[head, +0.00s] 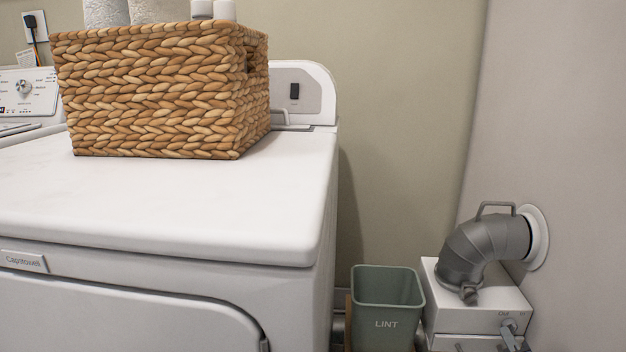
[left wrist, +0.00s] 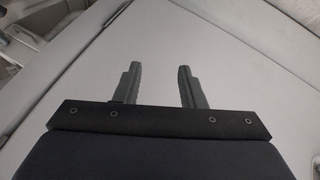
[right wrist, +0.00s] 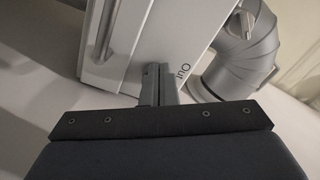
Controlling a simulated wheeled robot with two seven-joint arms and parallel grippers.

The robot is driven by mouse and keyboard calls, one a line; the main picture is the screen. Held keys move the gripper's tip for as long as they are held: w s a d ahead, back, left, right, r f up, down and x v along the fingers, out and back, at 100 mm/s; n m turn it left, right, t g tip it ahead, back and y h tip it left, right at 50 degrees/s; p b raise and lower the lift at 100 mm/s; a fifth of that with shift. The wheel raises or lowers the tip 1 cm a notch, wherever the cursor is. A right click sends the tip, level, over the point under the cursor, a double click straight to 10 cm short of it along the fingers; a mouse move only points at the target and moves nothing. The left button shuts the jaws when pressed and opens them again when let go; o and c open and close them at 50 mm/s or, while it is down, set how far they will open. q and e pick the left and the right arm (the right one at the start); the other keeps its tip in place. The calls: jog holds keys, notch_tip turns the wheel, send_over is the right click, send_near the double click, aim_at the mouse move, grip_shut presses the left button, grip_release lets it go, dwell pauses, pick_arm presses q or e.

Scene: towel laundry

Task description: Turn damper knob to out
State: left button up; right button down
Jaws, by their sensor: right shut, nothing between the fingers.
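The white damper box (head: 480,292) stands at the lower right of the head view, with "Out" and "In" printed on its front. A grey shape (head: 510,332) sits just below these labels. It is small, and I cannot tell the damper knob from my fingertips there. In the right wrist view my right gripper (right wrist: 158,70) is shut and empty, its tips at the box front (right wrist: 172,25) beside the "Out" label (right wrist: 183,72). The knob is not clearly visible there. My left gripper (left wrist: 157,75) is open and empty over a pale surface.
A grey duct (head: 485,245) bends from the box top into the wall; it also shows in the right wrist view (right wrist: 240,60). A green lint bin (head: 387,290) stands left of the box. The white dryer (head: 200,205) carries a woven basket (head: 160,95).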

jog(key=shift+a, duration=0.15)
jog(key=shift+a, duration=0.25)
jog(key=shift+f, duration=0.1)
jog(key=s, duration=0.6)
jog(key=shift+a, duration=0.4)
